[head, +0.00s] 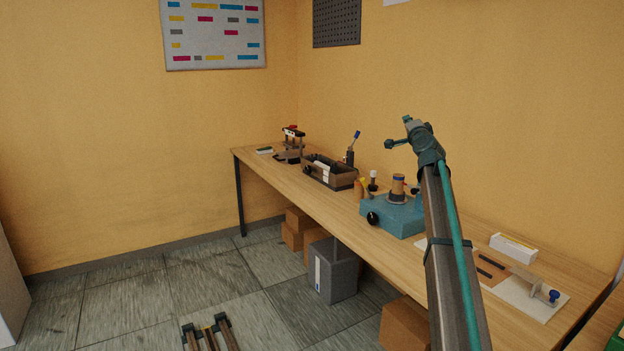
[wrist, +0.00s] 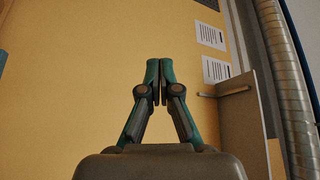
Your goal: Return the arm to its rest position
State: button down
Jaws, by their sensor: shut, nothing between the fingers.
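My gripper (wrist: 159,68) shows in the wrist view with its two teal and dark fingers together and nothing between them. Behind it is the yellow wall (wrist: 75,85); nothing touches the fingertips. In the head view my arm rises from the bottom right in front of the workbench (head: 284,193) and bends above it. I cannot make out the fingers clearly there. The arm hides part of the bench and of what lies on it.
On the bench stand a teal device (head: 400,221), a dark toolbox (head: 335,180), a clamp-like fixture (head: 293,138) and a white board (head: 540,304). Boxes and a grey bin (head: 338,279) are beneath. The wrist view shows a metal duct (wrist: 290,85) and a shelf (wrist: 245,110) at right.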

jog(key=s+a+f+n+g+y+b, duration=0.1)
jog(key=s+a+f+n+g, duration=0.15)
jog(key=f, duration=0.55)
jog(key=s+a+f+n+g+y, duration=0.2)
jog(key=a+f+g, duration=0.1)
jog(key=f, duration=0.6)
jog(key=s+a+f+n+g+y+b, duration=0.1)
jog(key=s+a+f+n+g, duration=0.15)
jog(key=f, duration=0.55)
jog(key=s+a+f+n+g+b, duration=0.1)
jog(key=s+f+g+b, duration=0.3)
jog(key=f, duration=0.6)
jog(key=s+a+f+n+g, duration=0.1)
jog(key=s+a+f, duration=0.1)
jog(key=s+f, duration=0.7)
jog(key=s+a+f+n+g+b, duration=0.1)
jog(key=s+f+g+b, duration=0.15)
jog(key=f, duration=0.95)
jog(key=s+a+f+n+g+h+b, duration=0.2)
jog(key=s+f+g+b, duration=0.85)
jog(key=s+f, duration=1.6)
jog(key=s+a+f+n+g+h+b, duration=0.15)
jog(key=s+f+g+b, duration=0.35)
jog(key=s+f+b, duration=1.6)
jog(key=s+r+t+p, duration=0.3)
jog(key=s+r+p, duration=1)
jog(key=p, duration=2.8)
jog(key=shift+s+t, duration=0.4)
jog(key=shift+s, duration=0.05)
